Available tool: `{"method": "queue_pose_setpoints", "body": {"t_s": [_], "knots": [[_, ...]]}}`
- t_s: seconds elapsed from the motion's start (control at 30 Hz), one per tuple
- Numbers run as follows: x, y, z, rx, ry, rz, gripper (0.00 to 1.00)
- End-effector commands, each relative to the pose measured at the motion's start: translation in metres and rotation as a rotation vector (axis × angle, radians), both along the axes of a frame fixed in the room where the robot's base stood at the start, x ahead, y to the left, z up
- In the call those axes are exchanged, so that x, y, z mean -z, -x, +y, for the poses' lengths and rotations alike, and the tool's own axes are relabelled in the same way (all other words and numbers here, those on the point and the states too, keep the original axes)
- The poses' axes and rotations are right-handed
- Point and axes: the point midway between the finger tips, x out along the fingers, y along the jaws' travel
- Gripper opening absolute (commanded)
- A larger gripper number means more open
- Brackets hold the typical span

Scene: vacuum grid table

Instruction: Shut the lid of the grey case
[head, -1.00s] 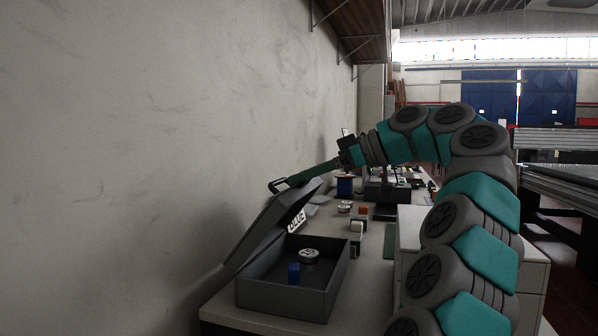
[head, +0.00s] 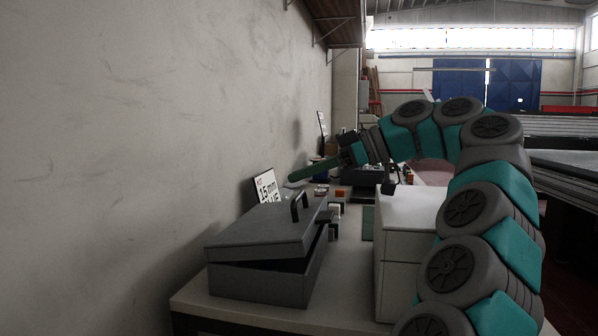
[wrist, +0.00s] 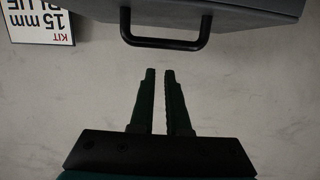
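The grey case (head: 258,284) stands on the table at the lower middle of the head view. Its lid (head: 258,232) lies low over the box, tilted, with a dark gap between lid and box at the front and right side. A black handle (head: 295,206) stands up on the lid's right edge. In the wrist view, the lid (wrist: 215,8) and handle (wrist: 165,44) are at the top, beyond my fingertips. My gripper (wrist: 159,72) is empty, its two dark green fingers a narrow gap apart. In the head view my gripper (head: 292,177) is above and behind the case, clear of the handle.
A white sign (head: 266,187) reading 15 mm stands behind the case; it also shows in the wrist view (wrist: 38,20). Small blocks (head: 334,211) lie right of the case. A white drawer cabinet (head: 405,225) stands further right. The wall (head: 120,150) is close on the left.

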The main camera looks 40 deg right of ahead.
Motion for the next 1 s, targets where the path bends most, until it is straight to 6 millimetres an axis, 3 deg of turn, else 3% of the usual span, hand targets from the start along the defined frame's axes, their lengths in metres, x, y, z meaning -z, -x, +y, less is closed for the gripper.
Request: {"method": "queue_pose_setpoints", "body": {"t_s": [0.07,0.73,1.0], "knots": [[-0.0007,-0.0001,0.0,0.001,0.0,-0.002,0.24],[-0.0025,0.0002,0.0001,0.001,0.0,-0.005,0.99],[-0.0029,0.0006,0.0004,0.002,0.001,-0.006,1.0]]}}
